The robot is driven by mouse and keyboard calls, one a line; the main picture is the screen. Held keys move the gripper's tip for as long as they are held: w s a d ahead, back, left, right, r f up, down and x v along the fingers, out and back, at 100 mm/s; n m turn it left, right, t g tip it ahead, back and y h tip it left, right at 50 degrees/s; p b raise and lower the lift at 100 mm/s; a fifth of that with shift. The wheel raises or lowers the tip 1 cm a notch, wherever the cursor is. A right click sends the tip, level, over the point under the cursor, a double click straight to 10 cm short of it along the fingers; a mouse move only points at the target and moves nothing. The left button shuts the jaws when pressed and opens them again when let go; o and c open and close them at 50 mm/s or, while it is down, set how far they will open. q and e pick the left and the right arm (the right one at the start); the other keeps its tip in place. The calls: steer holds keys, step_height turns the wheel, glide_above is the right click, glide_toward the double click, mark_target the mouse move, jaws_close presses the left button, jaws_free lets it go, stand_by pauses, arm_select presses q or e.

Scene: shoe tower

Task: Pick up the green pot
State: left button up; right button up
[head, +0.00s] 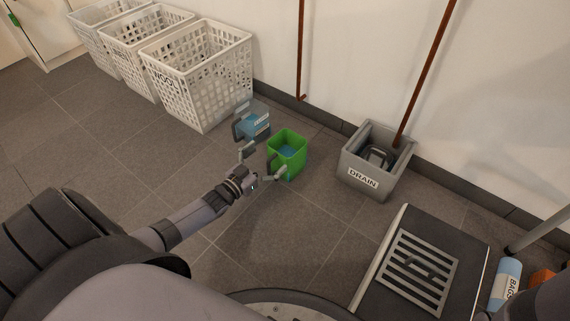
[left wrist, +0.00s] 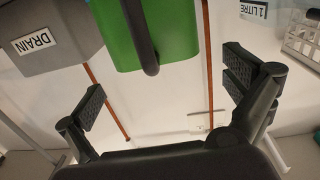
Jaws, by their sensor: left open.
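The green pot (head: 291,164) stands upright on the tiled floor with something blue inside, its handle on the side facing my left gripper. In the left wrist view the pot (left wrist: 180,35) is at the top, and its dark handle (left wrist: 145,45) hangs between and beyond the two fingers. My left gripper (head: 262,163) is open and empty at the pot's near left side. Its fingers also show spread wide in the left wrist view (left wrist: 165,95). I cannot tell whether either finger touches the handle. My right gripper is not in view.
A clear blue jug (head: 254,122) stands close behind the pot, left. A grey DRAIN bin (head: 363,181) stands to its right, white baskets (head: 205,85) to the back left. A grated platform (head: 388,283) is front right. Floor left of the pot is clear.

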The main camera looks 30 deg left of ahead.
mark_target(276, 152)
arm_select(q)
steer(key=w+b, duration=0.3)
steer(key=w+d+b, duration=0.1)
steer(key=w, duration=0.1)
steer(key=shift+f, duration=0.4)
steer(key=shift+w+r, duration=0.15)
steer(key=shift+w, duration=0.1)
steer(key=shift+c, duration=0.6)
steer(key=c, duration=1.6)
steer(key=shift+r, duration=0.15)
steer(key=shift+c, duration=0.2)
steer(key=shift+r, duration=0.1)
